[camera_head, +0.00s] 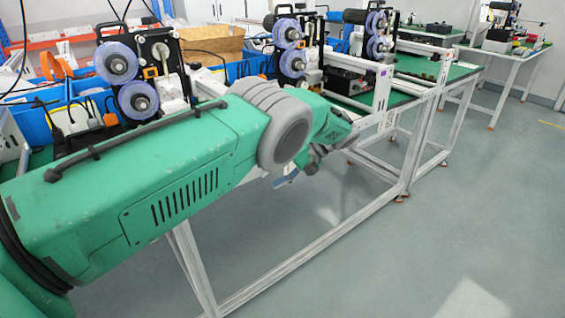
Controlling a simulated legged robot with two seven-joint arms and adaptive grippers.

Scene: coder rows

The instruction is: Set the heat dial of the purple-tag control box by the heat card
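My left arm, green with grey joints, reaches across the picture from the left. Its far end, with my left gripper (292,176), is by the front edge of the long bench; the fingers are small and partly hidden, so I cannot tell whether they are open or shut. A narrow white upright panel (382,98) with a small purple mark at its top stands at the bench front, right of the gripper and apart from it. It may be the purple-tag control box. No dial can be made out, and I cannot identify the heat card. My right gripper is not in view.
Coder machines with purple-blue reels (116,62) stand in a row along the bench, with blue bins (62,118) and a cardboard box (212,42) behind. The white bench frame (330,236) runs along the aisle. The grey floor (450,220) at right is clear. Another table (510,56) stands at the back right.

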